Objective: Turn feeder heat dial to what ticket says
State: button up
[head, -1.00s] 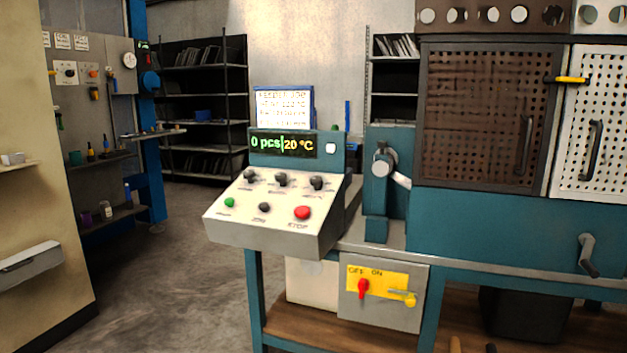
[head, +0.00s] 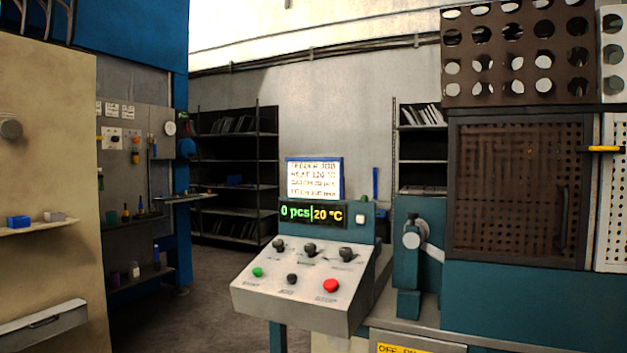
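The ticket (head: 314,180) stands in a blue frame on top of the feeder's control box. Its print is small; a top line looks like "FEEDER JOB" and a line below like "HEAT 120 °C". The display (head: 312,214) under it reads "0 pcs" and "20 °C". The sloped control panel (head: 300,272) carries three dark dials in a row: a left dial (head: 279,244), a middle dial (head: 310,249) and a right dial (head: 346,254). Their labels are too small to read, so I cannot tell which is heat. My gripper is not in view.
Below the dials are a green button (head: 257,272), a black button (head: 292,279) and a red button (head: 330,286). A teal machine with a perforated brown door (head: 512,190) stands right. A beige wall (head: 45,180) is at left. Floor (head: 205,295) is open left of the panel.

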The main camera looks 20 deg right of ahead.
aim_at(346, 252)
jog(key=i+l, duration=0.3)
jog(key=l, duration=0.15)
jog(key=i+l+z, duration=0.15)
jog(key=i+l, duration=0.15)
jog(key=l, duration=0.2)
